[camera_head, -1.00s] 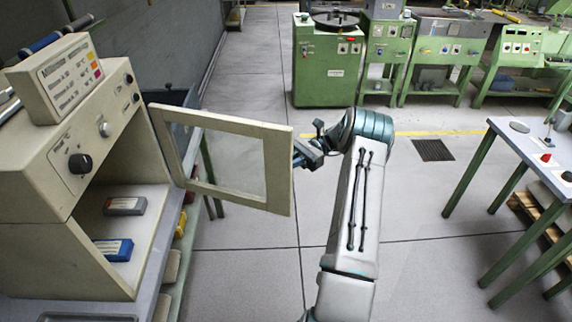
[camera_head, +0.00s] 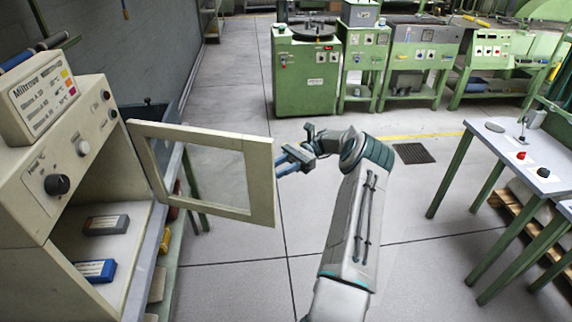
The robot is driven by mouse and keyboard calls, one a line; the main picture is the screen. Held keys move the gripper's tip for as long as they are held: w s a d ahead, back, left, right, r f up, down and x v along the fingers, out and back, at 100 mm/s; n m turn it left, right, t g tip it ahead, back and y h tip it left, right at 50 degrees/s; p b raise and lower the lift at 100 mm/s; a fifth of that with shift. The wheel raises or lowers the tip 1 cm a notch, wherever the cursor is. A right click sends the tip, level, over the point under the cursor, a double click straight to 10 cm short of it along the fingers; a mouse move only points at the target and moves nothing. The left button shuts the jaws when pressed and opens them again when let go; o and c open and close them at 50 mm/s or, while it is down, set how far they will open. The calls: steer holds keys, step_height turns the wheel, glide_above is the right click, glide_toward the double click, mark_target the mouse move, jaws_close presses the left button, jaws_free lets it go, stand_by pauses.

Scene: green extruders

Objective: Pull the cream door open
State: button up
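The cream door (camera_head: 262,182) is a frame around a clear pane. It stands wide open, swung out to the right from the cream cabinet (camera_head: 22,222), whose inside is exposed. My gripper (camera_head: 284,168) is just right of the door's free edge, near its upper half, with its fingers pointing left toward it. I cannot tell whether the fingertips touch the door. The finger gap is too small to read.
Inside the cabinet lie a grey-and-red box (camera_head: 106,225) and a blue box (camera_head: 95,270). A labelled unit (camera_head: 42,92) sits on top. Green machines (camera_head: 306,75) line the back, and a table (camera_head: 530,165) stands at right. Open floor lies between.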

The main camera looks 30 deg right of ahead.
steer(key=shift+w+d, duration=0.2)
steer(key=shift+d, duration=1.2)
steer(key=shift+c, duration=0.3)
